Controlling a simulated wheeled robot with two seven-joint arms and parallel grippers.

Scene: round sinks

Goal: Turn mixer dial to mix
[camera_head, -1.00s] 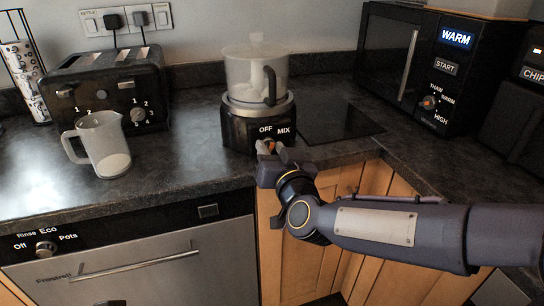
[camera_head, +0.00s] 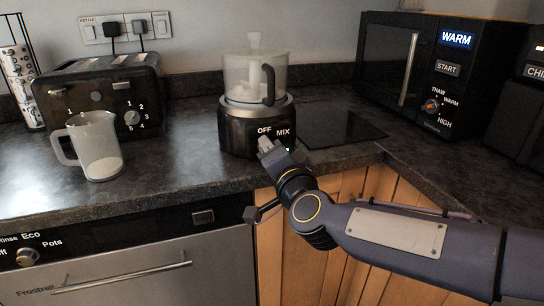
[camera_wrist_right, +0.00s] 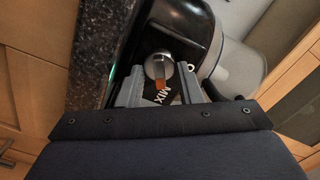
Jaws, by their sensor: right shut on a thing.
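The mixer (camera_head: 238,132) stands on the counter with a clear bowl on its black base, labelled OFF and MIX. In the head view my right gripper (camera_head: 268,146) is at the base's front, covering the dial. In the right wrist view the silver dial (camera_wrist_right: 158,66) sits between the fingers of the right gripper (camera_wrist_right: 158,84), which is shut on it. My left gripper is not in view.
A white jug (camera_head: 98,148) and a black toaster (camera_head: 104,92) stand left of the mixer. A microwave (camera_head: 385,62) is at the right.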

